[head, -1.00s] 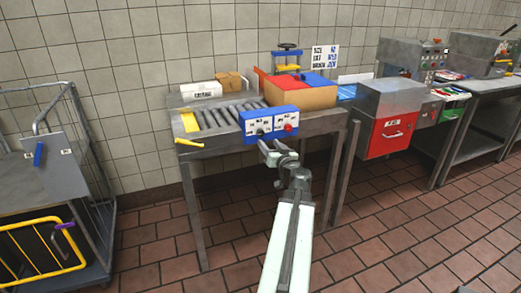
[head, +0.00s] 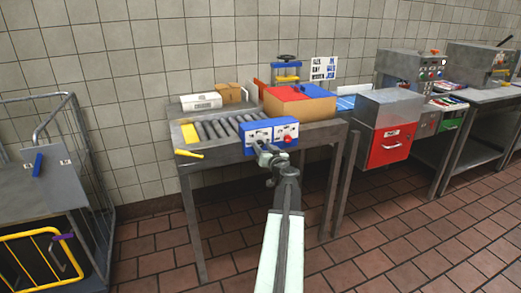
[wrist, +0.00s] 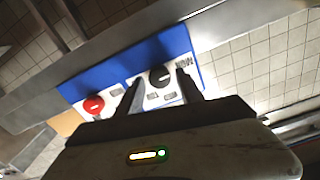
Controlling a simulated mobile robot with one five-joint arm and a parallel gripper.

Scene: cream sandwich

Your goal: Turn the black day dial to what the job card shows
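The black day dial (wrist: 159,76) sits on a white plate of the blue control box (head: 270,128). In the wrist view it shows between the two dark fingers of my gripper (wrist: 160,82), which are apart; whether they touch it I cannot tell. In the head view my gripper (head: 263,151) is at the lower front of the box and hides the black dial. A red dial (wrist: 93,104) is beside it on the same box. The job card (head: 323,68) is on the wall behind the table; its lettering is too small to read surely.
The box is on the front of a steel roller table (head: 205,158) with a yellow handle (head: 189,154). A cardboard box with red and blue flaps (head: 300,105) stands behind it. A red-fronted unit (head: 392,143) is at the right, a wire cage (head: 75,130) at the left.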

